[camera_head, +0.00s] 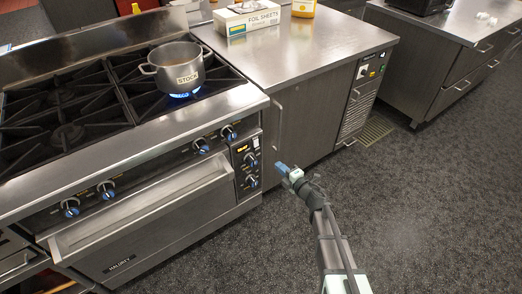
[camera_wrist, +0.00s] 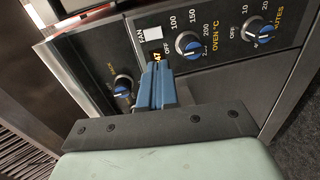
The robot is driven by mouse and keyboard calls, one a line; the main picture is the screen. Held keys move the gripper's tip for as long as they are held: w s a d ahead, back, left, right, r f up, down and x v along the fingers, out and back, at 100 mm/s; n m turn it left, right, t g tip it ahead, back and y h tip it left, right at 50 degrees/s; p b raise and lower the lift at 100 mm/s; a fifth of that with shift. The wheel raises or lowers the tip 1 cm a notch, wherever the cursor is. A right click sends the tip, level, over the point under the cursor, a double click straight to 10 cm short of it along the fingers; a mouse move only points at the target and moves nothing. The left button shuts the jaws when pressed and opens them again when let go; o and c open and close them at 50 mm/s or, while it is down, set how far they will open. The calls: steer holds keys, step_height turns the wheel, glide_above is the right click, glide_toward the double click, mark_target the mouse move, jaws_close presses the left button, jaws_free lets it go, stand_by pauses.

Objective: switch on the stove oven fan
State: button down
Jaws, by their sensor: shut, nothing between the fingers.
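The stove's oven control panel (camera_head: 246,165) is at the front right corner of the stove. In the wrist view, a small white rectangular piece (camera_wrist: 151,34) sits beside the word FAN. Its on or off state cannot be told. A blue oven temperature knob (camera_wrist: 188,45) and a blue minutes knob (camera_wrist: 257,28) are to its right. My gripper (camera_head: 282,168) is shut and empty, to the right of the panel in the head view. Its blue fingers (camera_wrist: 155,88) point toward the panel and partly hide a lit yellow display; contact cannot be seen.
A pot marked STOCK (camera_head: 178,68) stands over a blue flame on the stovetop. Blue burner knobs (camera_head: 71,207) and the oven door handle (camera_head: 140,210) project from the stove front. A steel counter (camera_head: 310,48) adjoins it. The floor (camera_head: 430,215) to the right is clear.

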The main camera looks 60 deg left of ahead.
steer(key=shift+a, duration=0.1)
stand_by(0.4)
glide_toward(257, 146)
steer(key=a, duration=0.6)
steer(key=shift+a+f, duration=0.25)
steer(key=shift+a, duration=0.15)
steer(key=shift+a, duration=0.1)
steer(key=shift+a+f, duration=0.1)
steer(key=shift+a, duration=0.05)
steer(key=d+f, duration=0.1)
steer(key=d, duration=1.3)
steer(key=shift+f, duration=0.35)
